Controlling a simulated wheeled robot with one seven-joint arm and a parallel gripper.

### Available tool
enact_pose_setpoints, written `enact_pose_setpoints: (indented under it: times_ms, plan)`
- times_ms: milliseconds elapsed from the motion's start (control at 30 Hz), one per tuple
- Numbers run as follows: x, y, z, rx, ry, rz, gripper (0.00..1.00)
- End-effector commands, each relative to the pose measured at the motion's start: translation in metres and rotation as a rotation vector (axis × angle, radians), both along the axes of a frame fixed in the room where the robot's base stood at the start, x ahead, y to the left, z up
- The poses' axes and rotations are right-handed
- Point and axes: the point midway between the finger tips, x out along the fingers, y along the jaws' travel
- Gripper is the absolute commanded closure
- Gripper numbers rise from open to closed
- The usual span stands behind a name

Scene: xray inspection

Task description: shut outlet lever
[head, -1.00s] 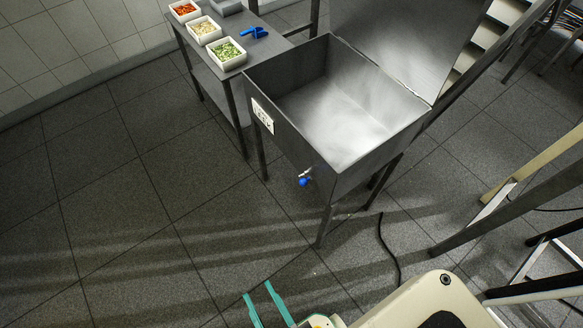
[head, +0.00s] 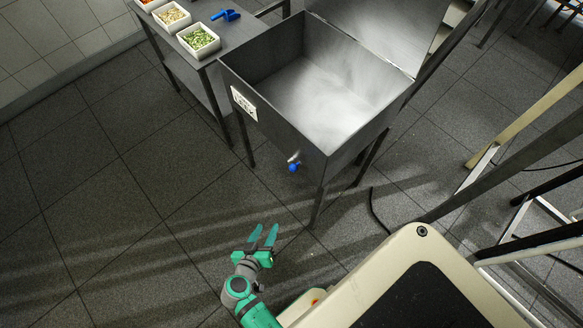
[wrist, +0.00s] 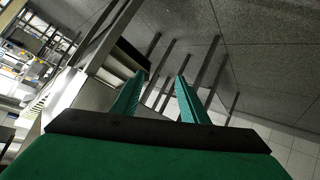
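The outlet lever (head: 293,167) is a small blue handle on a metal outlet. It sticks out low on the front of the open steel basin (head: 240,80), near its right corner. My gripper (head: 263,236) has green fingers that stand apart with nothing between them. It is below and in front of the lever, clear of it, and points toward the basin. In the wrist view my fingers (wrist: 157,98) are also spread and empty. The lever cannot be made out in the wrist view.
A side table (head: 222,57) left of the basin holds white food trays (head: 198,40) and a blue scoop (head: 226,15). A beige-and-metal frame (head: 530,110) stands at the right. A dark cable (head: 375,212) lies on the floor. The floor left of my gripper is clear.

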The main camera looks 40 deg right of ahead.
Motion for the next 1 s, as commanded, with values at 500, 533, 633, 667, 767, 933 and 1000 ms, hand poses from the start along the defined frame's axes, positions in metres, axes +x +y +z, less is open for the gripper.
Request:
enact_pose_setpoints:
  times_ms: [500,533,633,667,767,933,1000]
  plan:
    - [0.071,-0.071,0.132,-0.458,-0.406,-0.557,0.6]
    - [0.072,-0.072,0.135,-0.467,-0.417,-0.566,0.6]
    - [0.072,-0.076,0.139,-0.481,-0.433,-0.58,0.6]
    - [0.072,-0.078,0.139,-0.482,-0.434,-0.581,0.6]
    - [0.073,-0.089,0.139,-0.481,-0.433,-0.582,0.6]
    - [0.075,-0.119,0.139,-0.481,-0.432,-0.583,0.6]
    - [0.075,-0.132,0.139,-0.48,-0.432,-0.583,0.6]
